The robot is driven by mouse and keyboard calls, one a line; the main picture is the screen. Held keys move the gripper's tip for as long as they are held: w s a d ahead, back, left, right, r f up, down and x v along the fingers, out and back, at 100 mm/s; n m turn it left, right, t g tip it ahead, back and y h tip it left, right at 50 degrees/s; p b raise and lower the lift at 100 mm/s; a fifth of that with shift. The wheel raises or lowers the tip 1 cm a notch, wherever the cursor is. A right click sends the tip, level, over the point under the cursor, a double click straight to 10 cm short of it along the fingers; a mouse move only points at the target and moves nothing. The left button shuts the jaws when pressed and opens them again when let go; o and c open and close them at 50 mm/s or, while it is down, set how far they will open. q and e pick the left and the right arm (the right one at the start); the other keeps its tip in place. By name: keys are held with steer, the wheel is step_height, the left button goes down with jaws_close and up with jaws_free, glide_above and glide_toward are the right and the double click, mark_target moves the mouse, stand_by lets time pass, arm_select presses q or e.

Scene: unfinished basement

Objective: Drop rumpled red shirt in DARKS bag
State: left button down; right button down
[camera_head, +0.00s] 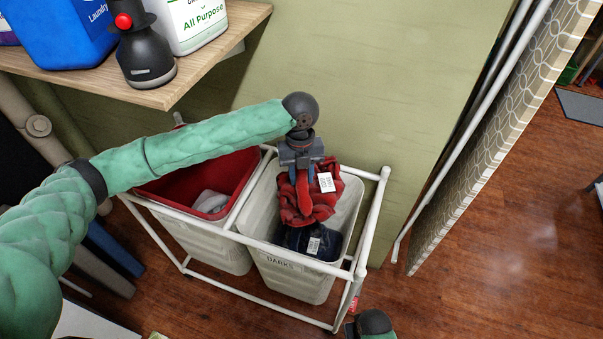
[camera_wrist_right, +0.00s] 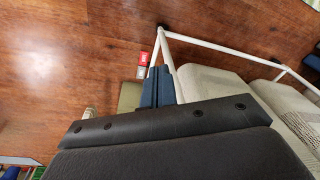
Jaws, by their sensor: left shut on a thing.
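The rumpled red shirt (camera_head: 294,208) with a white tag hangs bunched below my left gripper (camera_head: 303,172), which is shut on it. The shirt is over the opening of the DARKS bag (camera_head: 290,278), the pale right-hand bag in the white frame. A dark navy cloth (camera_head: 308,241) with a white tag lies inside that bag, just below the shirt. I cannot tell whether shirt and cloth touch. In the right wrist view my right gripper (camera_wrist_right: 157,87) shows two blue fingers close together with nothing visible between them, above the floor beside the frame.
A bag with a red lining (camera_head: 240,170) and a pale cloth stands left of the DARKS bag. The white pipe frame (camera_head: 374,225) surrounds both. A wooden shelf (camera_head: 215,55) with bottles hangs over the back left. A patterned panel (camera_head: 500,130) stands right, with open wood floor beyond.

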arm_select(q)
steer(key=shift+f, duration=0.3)
arm_select(e)
steer(key=shift+w+a+r, duration=0.1)
steer(key=shift+w+r, duration=0.05)
steer(key=shift+r, duration=0.85)
arm_select(q)
steer(key=c, duration=0.9)
jaws_free()
steer(key=shift+c, duration=0.2)
steer(key=shift+r, duration=0.15)
arm_select(e)
steer(key=shift+f, duration=0.1)
arm_select(q)
steer(key=shift+w+r+b, duration=0.1)
steer(key=shift+r+b, duration=0.2)
steer(key=shift+b, duration=0.05)
steer(key=r, duration=0.2)
steer(key=r+b, duration=0.1)
steer(key=r, duration=0.2)
steer(key=shift+w+a+r, duration=0.1)
steer(key=shift+w+r, duration=0.25)
steer(key=shift+w, duration=0.05)
steer(key=shift+r+b, duration=0.3)
steer(key=shift+r, duration=0.3)
arm_select(e)
step_height(320, 180, up, 8)
steer(key=shift+a, duration=0.2)
arm_select(q)
steer(key=shift+f, duration=0.1)
